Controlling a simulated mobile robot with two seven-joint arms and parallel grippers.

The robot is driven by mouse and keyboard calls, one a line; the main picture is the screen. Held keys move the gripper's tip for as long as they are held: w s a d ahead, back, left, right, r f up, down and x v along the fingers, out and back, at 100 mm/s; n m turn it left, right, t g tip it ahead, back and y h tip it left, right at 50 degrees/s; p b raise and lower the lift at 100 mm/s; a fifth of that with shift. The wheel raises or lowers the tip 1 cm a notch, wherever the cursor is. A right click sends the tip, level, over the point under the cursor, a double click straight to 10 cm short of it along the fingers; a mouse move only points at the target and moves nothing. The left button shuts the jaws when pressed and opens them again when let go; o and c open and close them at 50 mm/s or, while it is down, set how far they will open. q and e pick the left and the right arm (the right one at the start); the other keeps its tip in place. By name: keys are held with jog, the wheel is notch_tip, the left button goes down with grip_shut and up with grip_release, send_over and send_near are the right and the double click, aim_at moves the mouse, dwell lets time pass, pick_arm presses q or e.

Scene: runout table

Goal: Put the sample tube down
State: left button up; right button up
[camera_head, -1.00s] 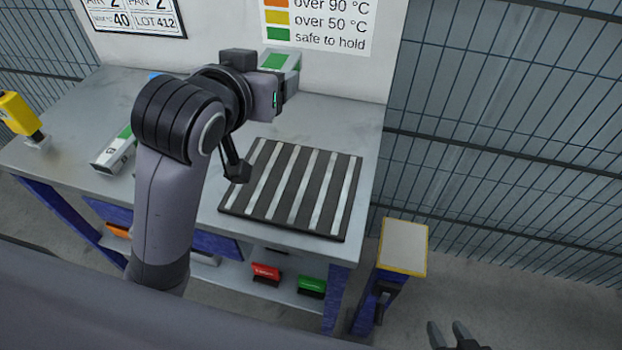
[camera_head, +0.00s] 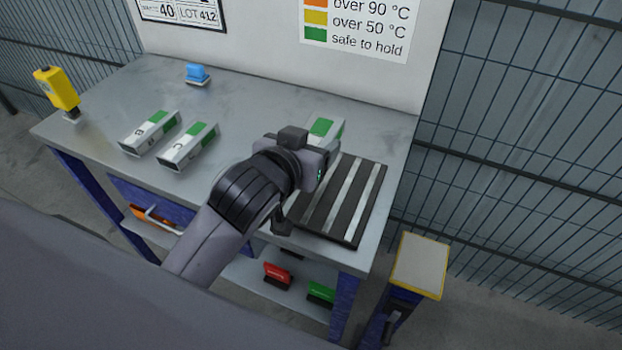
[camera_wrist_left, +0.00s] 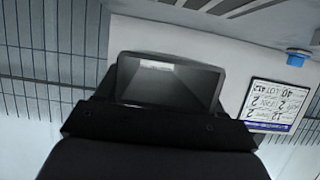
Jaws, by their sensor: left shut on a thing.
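My left gripper (camera_head: 322,165) is shut on the sample tube (camera_head: 323,128), a pale square tube with a green band. The tube points toward the back wall, at the far left edge of the black mat with pale strips (camera_head: 352,213). My gripper and wrist hide its near part, and I cannot tell whether it touches the mat or table. In the left wrist view a dark, box-like shape (camera_wrist_left: 170,85) fills the middle; I cannot tell whether it is the tube. My right gripper is out of view.
Two similar green-banded tubes lie on the table (camera_head: 250,98), one at left (camera_head: 150,133) and one beside it (camera_head: 188,147). A yellow-edged stand (camera_head: 419,265) is beyond the table's right end.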

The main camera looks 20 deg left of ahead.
pick_arm(q)
notch_tip(320, 180, down, 7)
jog(key=shift+f+b, duration=0.2)
jog(key=shift+b, duration=0.4)
jog(key=shift+f, duration=0.1)
jog(key=o, duration=1.2)
jog(key=shift+c, duration=0.2)
